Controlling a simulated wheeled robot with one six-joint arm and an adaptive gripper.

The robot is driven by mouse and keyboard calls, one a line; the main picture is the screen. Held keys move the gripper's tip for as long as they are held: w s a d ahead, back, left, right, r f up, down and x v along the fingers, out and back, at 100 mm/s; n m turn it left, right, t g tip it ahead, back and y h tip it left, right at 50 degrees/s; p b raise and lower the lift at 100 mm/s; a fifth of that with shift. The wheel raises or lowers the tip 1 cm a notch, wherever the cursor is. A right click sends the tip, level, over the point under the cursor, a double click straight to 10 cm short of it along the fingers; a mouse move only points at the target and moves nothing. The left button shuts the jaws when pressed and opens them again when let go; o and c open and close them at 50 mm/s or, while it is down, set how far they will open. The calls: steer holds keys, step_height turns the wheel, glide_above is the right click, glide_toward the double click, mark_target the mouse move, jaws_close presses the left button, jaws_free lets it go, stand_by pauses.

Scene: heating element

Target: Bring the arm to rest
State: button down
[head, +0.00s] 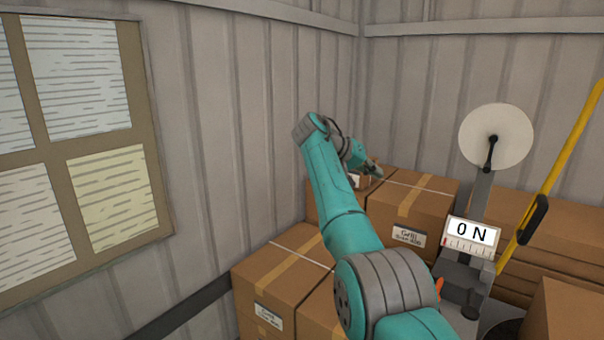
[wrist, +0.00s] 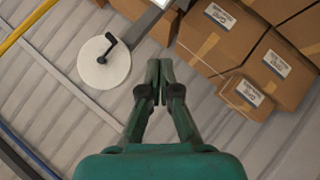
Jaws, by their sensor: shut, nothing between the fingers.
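My arm reaches up and forward in the head view, teal with grey joints, bent at the elbow. My gripper (head: 374,168) is at its end, in front of the stacked boxes in that picture. In the wrist view my gripper (wrist: 160,82) is shut, its two fingers together with nothing between them. It appears apart from the boxes and the wall.
Cardboard boxes (head: 411,207) are stacked along the back wall. A white disc with a black handle (head: 497,136) stands at the right, above a sign reading "ON" (head: 470,234). A yellow pole (head: 558,165) leans there. A paper-covered board (head: 79,140) hangs at the left.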

step_height(320, 180, down, 36)
steer(key=s+n+t+y, duration=0.2)
steer(key=n+t+y, duration=0.1)
steer(key=n, duration=0.1)
steer(key=s+f+n+t+y, duration=0.2)
steer(key=s+f+y, duration=0.2)
steer(key=s+f, duration=1.8)
steer(key=s+f+t+y, duration=0.2)
steer(key=s+t+y, duration=0.1)
steer(key=s, duration=2.6)
steer(key=s+a+r+m+t, duration=0.1)
steer(key=s+r+m+t, duration=0.1)
steer(key=s+r, duration=2)
step_height(320, 180, up, 2)
steer(key=shift+s+r+t+y, duration=0.1)
steer(key=shift+s+t+y, duration=0.1)
steer(key=shift+t+y, duration=0.1)
